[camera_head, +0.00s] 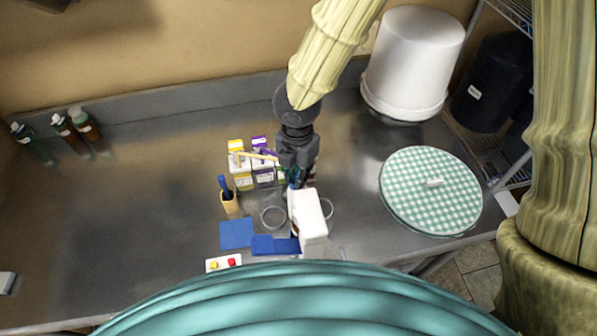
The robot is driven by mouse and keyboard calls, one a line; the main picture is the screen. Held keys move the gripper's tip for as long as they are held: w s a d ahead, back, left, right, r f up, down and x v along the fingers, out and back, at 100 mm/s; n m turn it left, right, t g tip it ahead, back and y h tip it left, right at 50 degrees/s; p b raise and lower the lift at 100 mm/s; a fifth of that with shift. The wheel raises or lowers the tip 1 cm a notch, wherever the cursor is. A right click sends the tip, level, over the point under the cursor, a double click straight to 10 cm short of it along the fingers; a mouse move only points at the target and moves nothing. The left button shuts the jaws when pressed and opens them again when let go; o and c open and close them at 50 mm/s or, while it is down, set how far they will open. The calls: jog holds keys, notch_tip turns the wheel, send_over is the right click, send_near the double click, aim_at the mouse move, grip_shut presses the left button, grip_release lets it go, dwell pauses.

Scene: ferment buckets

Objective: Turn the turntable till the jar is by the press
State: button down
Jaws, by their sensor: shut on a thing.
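A white block-like container (311,218) stands just in front of the fingers. I cannot pick out a jar or a press with certainty.
A large white bucket (413,60) stands behind the disc, a dark bucket (490,85) on the right. Yellow and purple cartons (240,165), a tan holder (230,204), clear rings (272,217) and blue pads (236,234) crowd the gripper. The left counter is mostly free.

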jog(key=shift+s+f, duration=0.1)
dwell(0.3)
jog(key=c, duration=1.5)
grip_release()
jog(key=shift+o, duration=0.2)
jog(key=shift+r, duration=0.65)
notch_tip(320, 180, up, 11)
jog(key=shift+f, duration=0.15)
